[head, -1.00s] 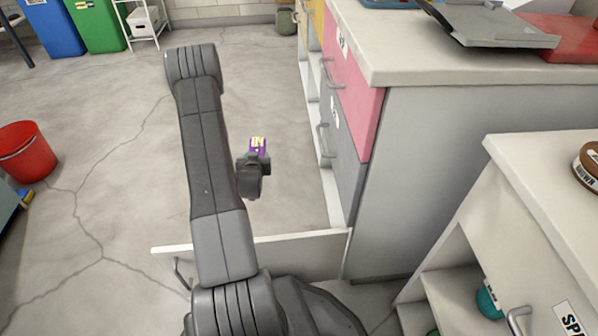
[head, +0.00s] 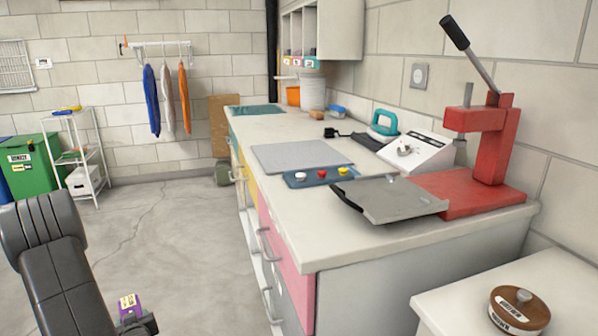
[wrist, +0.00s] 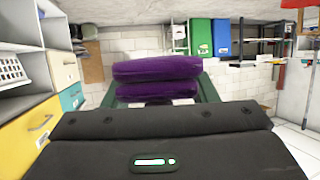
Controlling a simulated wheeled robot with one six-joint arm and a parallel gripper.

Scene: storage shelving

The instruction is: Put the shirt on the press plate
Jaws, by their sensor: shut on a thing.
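My gripper (wrist: 158,95) is shut on a folded purple shirt (wrist: 156,69), which fills the middle of the wrist view between the jaws. In the head view the shirt (head: 131,308) is small at the bottom left, with a pale label, low over the floor and left of the counter. My gripper there is partly cut off by the frame edge. The red lever press (head: 491,150) stands at the right end of the counter. A grey plate (head: 398,200) lies in front of it, tilted, with nothing on it. The shirt is well apart from the plate.
The white counter (head: 370,255) also carries a flat grey sheet (head: 287,154), a blue tray with coloured knobs (head: 319,178), a white control box (head: 412,155) and a teal iron (head: 384,122). A lower cabinet with a brown round tin (head: 519,310) stands at front right.

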